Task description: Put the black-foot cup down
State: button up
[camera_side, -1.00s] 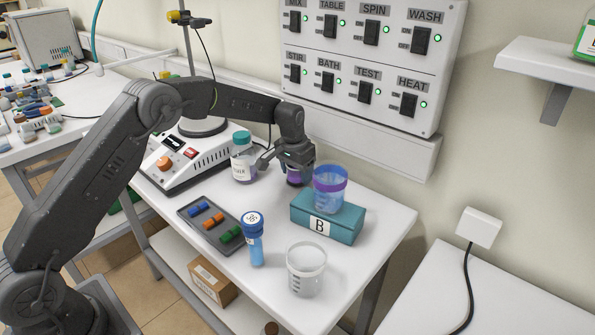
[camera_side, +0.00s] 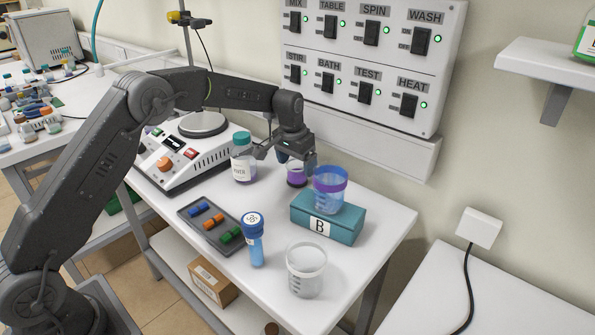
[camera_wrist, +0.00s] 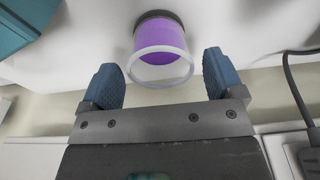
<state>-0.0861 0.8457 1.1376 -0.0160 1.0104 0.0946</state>
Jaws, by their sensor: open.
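The black-foot cup stands upright on the white table, a small clear cup with purple contents (camera_side: 297,178). In the wrist view the same cup (camera_wrist: 162,45) shows its dark foot at the top and its clear rim nearest me. My gripper (camera_side: 283,158) is above and behind the cup in the side view, partly covering its top. In the wrist view my gripper's blue fingertips (camera_wrist: 160,75) are spread wide to either side of the cup's rim, with clear gaps. Nothing is held.
A teal block marked B (camera_side: 328,220) bears a blue cup with a purple band (camera_side: 330,190), close right of the black-foot cup. A teal-capped bottle (camera_side: 243,160) stands left. A clear beaker (camera_side: 306,270), blue tube (camera_side: 255,240) and dark tray (camera_side: 192,226) are nearer the front.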

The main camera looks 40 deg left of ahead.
jog(key=s+d+r, duration=0.1)
jog(key=s+r, duration=0.3)
jog(key=r, duration=0.4)
jog(key=s+r, duration=0.4)
jog(key=r, duration=0.3)
jog(key=s+d+r+t, duration=0.2)
jog(key=s+r, duration=0.3)
jog(key=s, duration=0.5)
jog(key=s+d+f+t, duration=0.1)
jog(key=s+f, duration=0.1)
jog(key=s, duration=0.8)
jog(key=s+d+f, duration=0.1)
jog(key=s+f, duration=0.1)
jog(key=s, duration=0.8)
jog(key=shift+s+f+t, duration=0.35)
jog(key=shift+s+t, duration=0.05)
